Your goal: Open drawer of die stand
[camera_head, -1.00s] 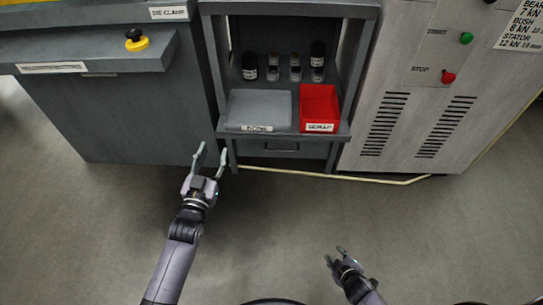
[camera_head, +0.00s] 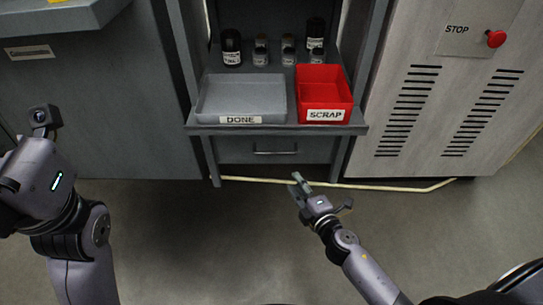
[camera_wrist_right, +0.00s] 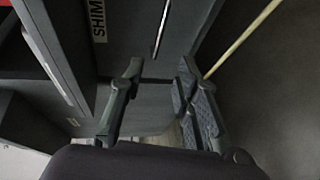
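The die stand (camera_head: 202,129) is a grey frame with an open shelf, in the middle of the head view. Its drawer (camera_head: 235,149) sits below the shelf and looks shut, with a thin bar handle (camera_head: 275,152). The handle also shows as a bright bar in the right wrist view (camera_wrist_right: 161,30). My right gripper (camera_head: 321,192) is open and empty, below and slightly right of the handle, apart from it. In the wrist view its two fingers (camera_wrist_right: 160,68) are spread with the handle beyond them. My left arm stands at the left edge; its fingers are not visible.
A grey DONE tray (camera_head: 242,83) and a red SCRAP bin (camera_head: 325,74) stand on the shelf, with several small containers behind. A grey cabinet (camera_head: 90,110) is left, a vented machine (camera_head: 440,75) right. Floor before the stand is clear, crossed by a yellow line (camera_head: 390,187).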

